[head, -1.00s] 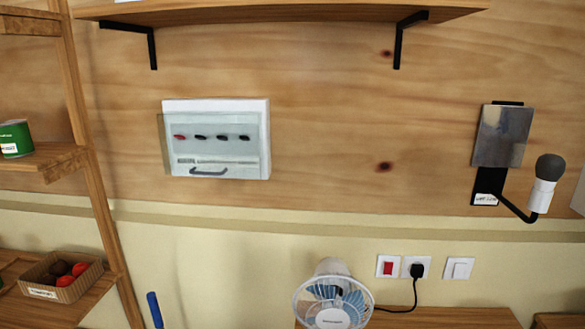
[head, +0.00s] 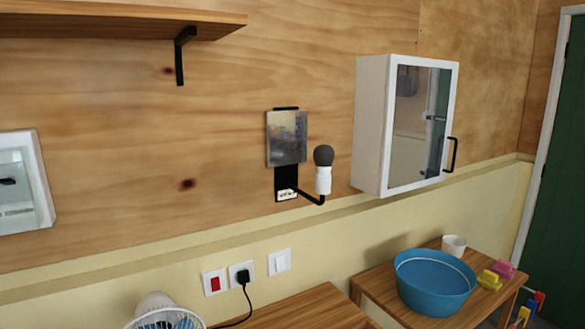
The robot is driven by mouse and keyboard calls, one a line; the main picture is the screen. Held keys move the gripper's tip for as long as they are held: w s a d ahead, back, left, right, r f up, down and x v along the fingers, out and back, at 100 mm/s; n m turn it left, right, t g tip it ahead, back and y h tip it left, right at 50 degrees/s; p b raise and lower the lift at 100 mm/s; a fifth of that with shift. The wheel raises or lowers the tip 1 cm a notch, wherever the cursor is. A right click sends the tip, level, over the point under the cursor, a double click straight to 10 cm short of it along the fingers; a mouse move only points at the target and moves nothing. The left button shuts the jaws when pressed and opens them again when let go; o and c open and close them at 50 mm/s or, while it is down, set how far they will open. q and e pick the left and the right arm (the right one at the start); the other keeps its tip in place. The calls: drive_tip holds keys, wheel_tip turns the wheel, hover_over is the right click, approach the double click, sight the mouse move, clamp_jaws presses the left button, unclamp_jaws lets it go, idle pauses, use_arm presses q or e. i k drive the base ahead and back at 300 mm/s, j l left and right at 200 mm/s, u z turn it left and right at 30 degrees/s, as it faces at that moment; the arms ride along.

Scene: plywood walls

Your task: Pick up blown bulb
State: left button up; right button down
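The dark grey bulb (head: 323,155) sits upright in a white socket (head: 323,181) in the head view. The socket is on the end of a black bracket arm (head: 309,198) fixed to the plywood wall. A small label is on the bracket's base, and a square reflective plate (head: 287,137) is mounted above it. Neither of my grippers shows in this view.
A white mirrored cabinet (head: 372,125) hangs right of the bulb. Below are a wooden table (head: 300,312), a fan (head: 165,316), a switch and a plugged socket (head: 241,272). A blue basin (head: 435,283), white cup (head: 454,245) and sponges (head: 489,279) stand at right. A green door (head: 557,190) is far right.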

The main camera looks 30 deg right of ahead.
sight(324, 155)
drive_tip(key=z, duration=1.15)
